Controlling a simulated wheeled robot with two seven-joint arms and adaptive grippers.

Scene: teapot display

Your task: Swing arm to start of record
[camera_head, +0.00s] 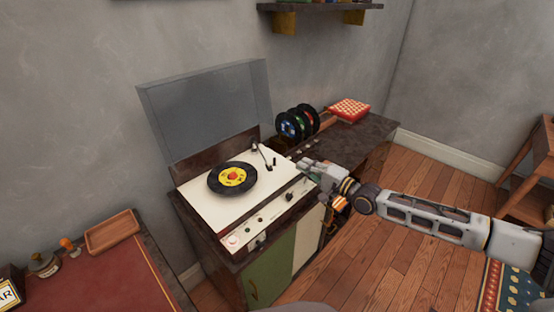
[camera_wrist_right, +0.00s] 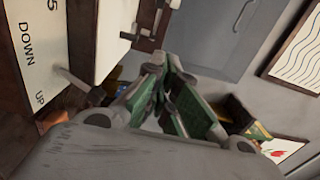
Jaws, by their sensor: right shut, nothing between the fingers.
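The record player (camera_head: 205,190) stands on the cabinet with its clear lid open. A black record (camera_head: 232,180) with a yellow label lies on its platter. The tonearm (camera_head: 262,155) is at the deck's back right, beside the record; its base seems to show at the top of the right wrist view (camera_wrist_right: 143,36). My right gripper (camera_head: 304,166) is shut and empty at the deck's right edge, apart from the tonearm. In the right wrist view its green-padded fingers (camera_wrist_right: 157,84) are together near a small lever (camera_wrist_right: 75,82) on a panel marked DOWN and UP. My left gripper is not in view.
Records in a rack (camera_head: 297,123) and a red-and-white box (camera_head: 349,109) stand on the dark counter right of the player. The raised lid (camera_head: 207,105) blocks the back. A red-topped table (camera_head: 95,275) with a wooden tray (camera_head: 112,231) is at the front left.

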